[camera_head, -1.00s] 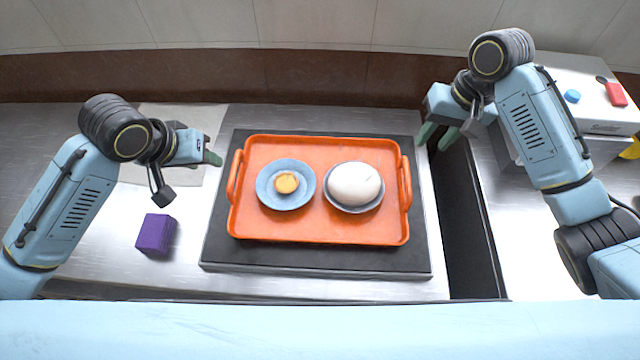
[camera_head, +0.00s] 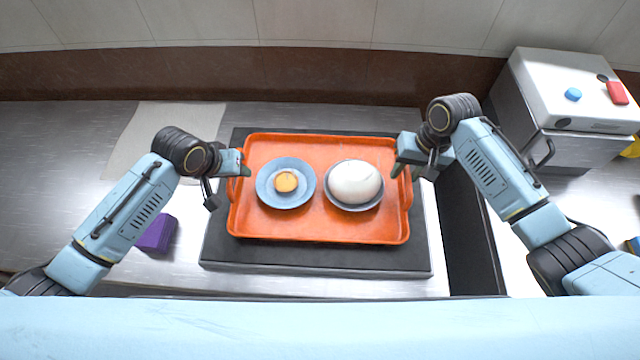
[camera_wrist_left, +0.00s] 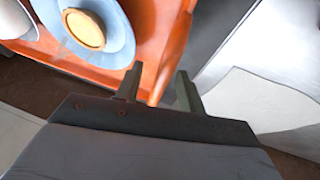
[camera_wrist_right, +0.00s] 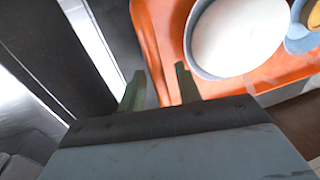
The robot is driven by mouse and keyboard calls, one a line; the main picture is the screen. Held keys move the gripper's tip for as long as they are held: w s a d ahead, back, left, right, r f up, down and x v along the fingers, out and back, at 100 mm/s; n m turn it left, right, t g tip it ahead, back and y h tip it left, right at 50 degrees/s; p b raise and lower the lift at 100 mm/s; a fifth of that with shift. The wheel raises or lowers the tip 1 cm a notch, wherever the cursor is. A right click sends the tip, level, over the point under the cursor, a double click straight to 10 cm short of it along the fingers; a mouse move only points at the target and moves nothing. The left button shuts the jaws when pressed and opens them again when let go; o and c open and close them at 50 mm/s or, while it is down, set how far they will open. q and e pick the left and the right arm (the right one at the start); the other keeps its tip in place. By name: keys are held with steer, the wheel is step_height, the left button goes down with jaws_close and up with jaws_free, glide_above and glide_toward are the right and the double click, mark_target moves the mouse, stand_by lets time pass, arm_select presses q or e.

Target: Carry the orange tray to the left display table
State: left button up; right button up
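The orange tray (camera_head: 320,228) lies flat on a black slab on the metal counter. On it are a blue plate (camera_head: 286,203) with a small yellow item and a bowl holding a large white round item (camera_head: 355,182). My left gripper (camera_head: 245,170) is at the tray's left handle; in the left wrist view its open fingers (camera_wrist_left: 158,92) stand on either side of the handle rim. My right gripper (camera_head: 405,170) is at the right handle; in the right wrist view its fingers (camera_wrist_right: 159,90) are apart, with the tray edge between or just beside them.
A purple block (camera_head: 157,234) sits on the counter left of the slab, partly behind my left arm. The black slab (camera_head: 320,258) extends around the tray. A dark gap (camera_head: 470,240) runs right of it. A white appliance (camera_head: 560,90) with blue and red parts stands at the back right.

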arm_select(q)
jaws_close()
arm_select(e)
jaws_close()
arm_select(q)
steer(key=shift+w+r, duration=0.1)
arm_select(e)
steer(key=shift+r, duration=0.1)
